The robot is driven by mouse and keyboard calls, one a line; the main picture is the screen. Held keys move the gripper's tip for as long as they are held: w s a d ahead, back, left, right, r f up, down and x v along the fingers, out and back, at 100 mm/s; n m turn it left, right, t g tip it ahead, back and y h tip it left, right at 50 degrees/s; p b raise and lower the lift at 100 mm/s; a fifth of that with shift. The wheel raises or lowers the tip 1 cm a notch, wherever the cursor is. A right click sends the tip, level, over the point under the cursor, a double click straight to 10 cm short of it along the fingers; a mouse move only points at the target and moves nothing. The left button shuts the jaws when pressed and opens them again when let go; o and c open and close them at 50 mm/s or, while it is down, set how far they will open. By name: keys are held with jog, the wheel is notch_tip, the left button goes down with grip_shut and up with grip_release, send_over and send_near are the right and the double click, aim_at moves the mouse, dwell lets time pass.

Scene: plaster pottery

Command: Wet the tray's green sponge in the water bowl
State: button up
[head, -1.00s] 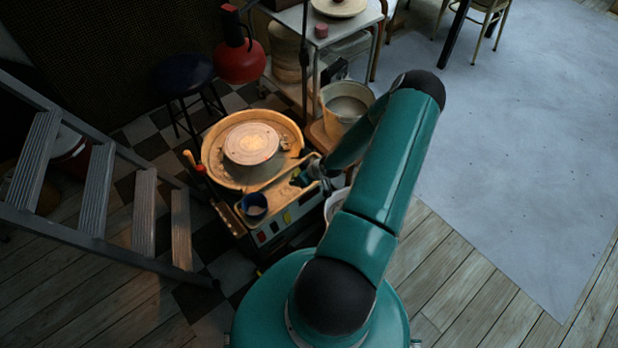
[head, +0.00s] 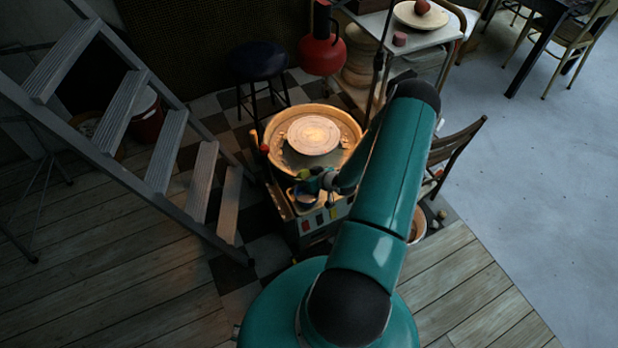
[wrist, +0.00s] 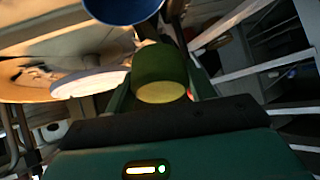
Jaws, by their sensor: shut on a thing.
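The green sponge (wrist: 160,65), a rounded block with a yellowish end, is between my gripper's jaws in the wrist view. My gripper (head: 312,183) is shut on it. The blue water bowl (head: 304,200) stands on the front of the pottery wheel's tray in the head view, with my gripper right by it and partly covering it. The bowl's blue side also shows at the top edge of the wrist view (wrist: 122,8), just beyond the sponge. I cannot tell whether the sponge touches the bowl or the water, which is out of sight.
The wheel's round basin (head: 350,120) and pale wheel head (head: 313,135) lie just behind the bowl. A metal stair (head: 160,160) stands at the left, a dark stool (head: 260,62) behind. A wooden chair (head: 455,155) is at the right. Open floor (head: 540,200) lies further right.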

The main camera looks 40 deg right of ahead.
jog(key=shift+s+d+f, duration=0.15)
jog(key=shift+s, duration=0.1)
notch_tip(320, 180, down, 2)
jog(key=shift+d+f, duration=0.1)
jog(key=shift+f, duration=2.95)
jog(key=shift+w, duration=0.1)
jog(key=shift+r, duration=3.35)
jog(key=shift+r, duration=2)
